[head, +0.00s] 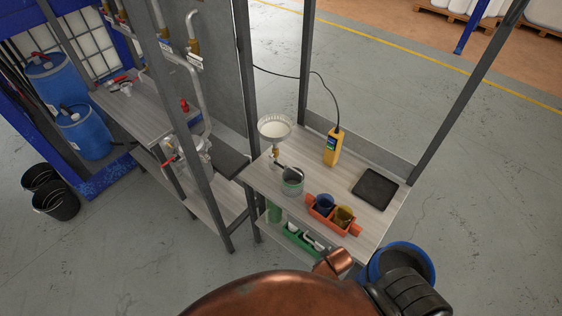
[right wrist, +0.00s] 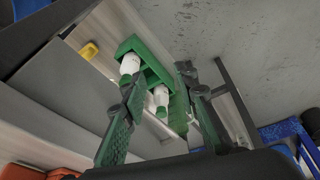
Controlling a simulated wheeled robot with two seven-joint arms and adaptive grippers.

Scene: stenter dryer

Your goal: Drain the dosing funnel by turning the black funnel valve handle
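The dosing funnel (head: 275,128) stands upright at the back left of the workbench in the head view, with pale contents in its wide bowl. A brass-coloured valve (head: 276,152) sits below the bowl. A small dark part beside it looks like the black handle (head: 279,166), but its angle is too small to tell. A grey beaker (head: 292,182) stands just in front. My right gripper (right wrist: 158,78) has its fingers spread, with nothing held between them. It faces the lower-shelf area, away from the funnel. My left gripper is in neither view.
An orange tray (head: 313,211) with cups, a yellow meter (head: 333,149) and a black pad (head: 375,188) are on the bench. A green tray (right wrist: 131,45) with white bottles (right wrist: 130,64) is below. Frame posts (head: 246,75) flank the bench; a blue bucket (head: 426,254) stands right.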

